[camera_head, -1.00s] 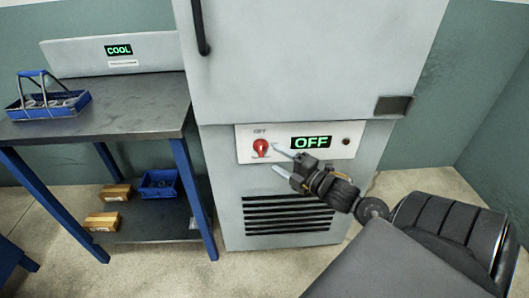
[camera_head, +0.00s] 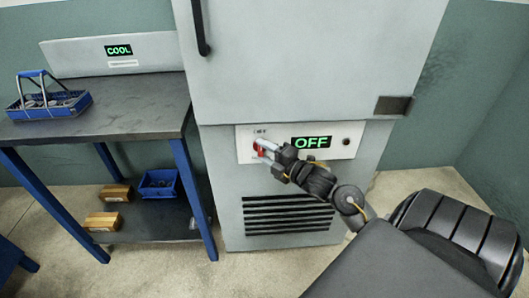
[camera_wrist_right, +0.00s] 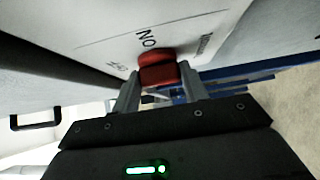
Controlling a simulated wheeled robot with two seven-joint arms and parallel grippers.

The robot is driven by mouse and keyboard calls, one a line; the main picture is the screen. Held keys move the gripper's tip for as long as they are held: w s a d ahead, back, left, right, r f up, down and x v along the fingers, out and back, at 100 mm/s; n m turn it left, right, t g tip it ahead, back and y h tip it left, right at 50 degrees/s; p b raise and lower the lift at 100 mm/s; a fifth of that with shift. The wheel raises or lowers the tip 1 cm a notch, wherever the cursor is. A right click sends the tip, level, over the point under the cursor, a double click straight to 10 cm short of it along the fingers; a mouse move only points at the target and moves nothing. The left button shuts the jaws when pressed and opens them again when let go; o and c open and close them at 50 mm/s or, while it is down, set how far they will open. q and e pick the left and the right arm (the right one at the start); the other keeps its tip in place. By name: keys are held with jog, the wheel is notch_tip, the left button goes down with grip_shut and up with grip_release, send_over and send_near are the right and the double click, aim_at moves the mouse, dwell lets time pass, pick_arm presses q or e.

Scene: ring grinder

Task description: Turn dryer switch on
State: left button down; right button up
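The red dryer switch (camera_head: 261,150) sits on the white panel (camera_head: 245,158) at the bottom of the grey dryer. The display (camera_head: 311,142) to its right reads OFF in green. My right gripper (camera_head: 264,148) is at the switch and partly covers it. In the right wrist view the red switch (camera_wrist_right: 158,70) lies between the two fingertips of my right gripper (camera_wrist_right: 160,78), with a finger close against each side. The fingers look shut on it. Upside-down lettering, including ON, shows on the panel beyond the switch. My left gripper is not in view.
A dark-topped table (camera_head: 140,110) with blue legs stands left of the dryer (camera_head: 310,60), carrying a blue basket (camera_head: 50,103). A blue bin (camera_head: 158,183) and small boxes rest on its lower shelf. A vent grille (camera_head: 288,215) is below the panel.

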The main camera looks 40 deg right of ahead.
jog(key=shift+c, duration=1.4)
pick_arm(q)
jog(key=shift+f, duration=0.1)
pick_arm(e)
jog(key=shift+f, duration=0.1)
